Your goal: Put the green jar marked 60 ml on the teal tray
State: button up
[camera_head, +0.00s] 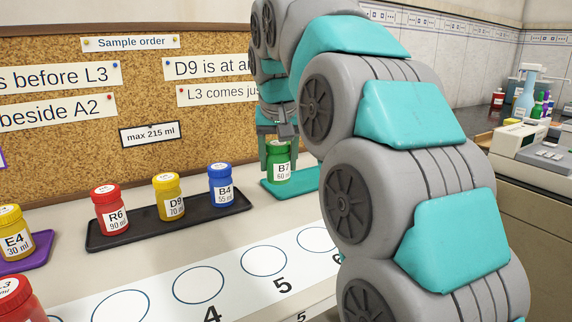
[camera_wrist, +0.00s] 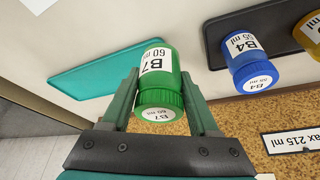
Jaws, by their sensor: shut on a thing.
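The green jar (camera_head: 279,172), labelled B7 and 60 ml, is upright between the fingers of my gripper (camera_head: 279,150). In the wrist view my gripper (camera_wrist: 160,85) is shut on the green jar (camera_wrist: 158,62), with one finger on each side near its cap. The teal tray (camera_head: 303,183) lies behind and around the jar's base in the head view, its right part hidden by my arm. In the wrist view the teal tray (camera_wrist: 90,72) is mostly bare and the jar overlaps its right end. I cannot tell whether the jar's base touches the tray.
A black tray (camera_head: 130,237) to the left holds a red jar (camera_head: 110,208), a yellow jar (camera_head: 168,197) and a blue jar (camera_head: 221,186). A purple tray (camera_head: 38,252) bears another yellow jar (camera_head: 14,231). A white strip with numbered circles (camera_head: 198,285) runs in front. A corkboard (camera_head: 150,160) stands behind.

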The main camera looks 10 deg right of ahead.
jog(key=w+d, duration=0.1)
jog(key=w, duration=0.1)
jog(key=w+d, duration=0.1)
jog(key=w, duration=0.1)
jog(key=w+d, duration=0.1)
jog(key=w, duration=0.1)
jog(key=shift+w+f+p, duration=0.15)
jog(key=shift+f+p, duration=0.2)
jog(key=shift+p, duration=0.05)
jog(key=shift+f, duration=1.8)
jog(key=shift+f, duration=0.2)
jog(key=o, duration=1.4)
jog(key=shift+r, duration=0.1)
